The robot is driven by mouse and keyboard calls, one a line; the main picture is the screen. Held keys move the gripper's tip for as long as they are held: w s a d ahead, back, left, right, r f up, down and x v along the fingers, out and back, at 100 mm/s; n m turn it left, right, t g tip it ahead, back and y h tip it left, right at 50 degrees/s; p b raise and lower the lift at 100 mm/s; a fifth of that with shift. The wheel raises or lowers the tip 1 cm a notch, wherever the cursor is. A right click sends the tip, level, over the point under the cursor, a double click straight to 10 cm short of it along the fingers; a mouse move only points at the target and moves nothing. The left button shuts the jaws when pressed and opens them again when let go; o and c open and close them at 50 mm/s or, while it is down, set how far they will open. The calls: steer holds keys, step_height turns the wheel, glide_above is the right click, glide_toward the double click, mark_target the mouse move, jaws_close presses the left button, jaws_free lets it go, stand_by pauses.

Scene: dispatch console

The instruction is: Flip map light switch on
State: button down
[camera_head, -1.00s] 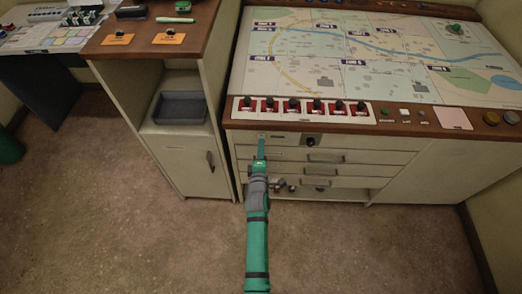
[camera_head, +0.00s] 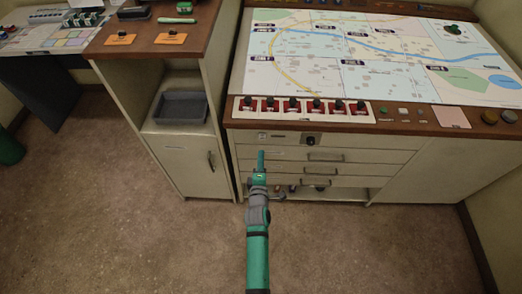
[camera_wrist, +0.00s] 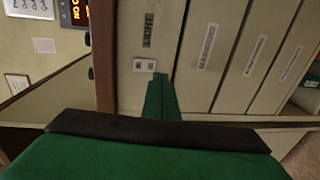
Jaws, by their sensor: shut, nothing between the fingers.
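The map light switch (camera_head: 263,136) looks like a small pale plate on the upper left front of the map cabinet (camera_head: 390,160), beside a small label. The plate also shows in the wrist view (camera_wrist: 144,65), just beyond my fingertips. My green gripper (camera_head: 261,153) is shut and empty. It is just below the plate in the head view and appears apart from it. The switch's lever is too small to read. The map top (camera_head: 390,70) looks bright and bluish white, as if lit.
A row of red switches (camera_head: 294,106) runs along the map's front edge. A dark round knob or lock (camera_head: 310,140) is right of the plate. Drawers with handles (camera_head: 325,157) lie below. A side cabinet (camera_head: 190,165) stands left. The floor in front is clear.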

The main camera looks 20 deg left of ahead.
steer(key=s+d+f, duration=0.1)
steer(key=s+d, duration=0.1)
steer(key=s, duration=0.6)
steer(key=shift+d, duration=0.3)
steer(key=shift+s+a, duration=0.1)
steer(key=shift+s, duration=0.05)
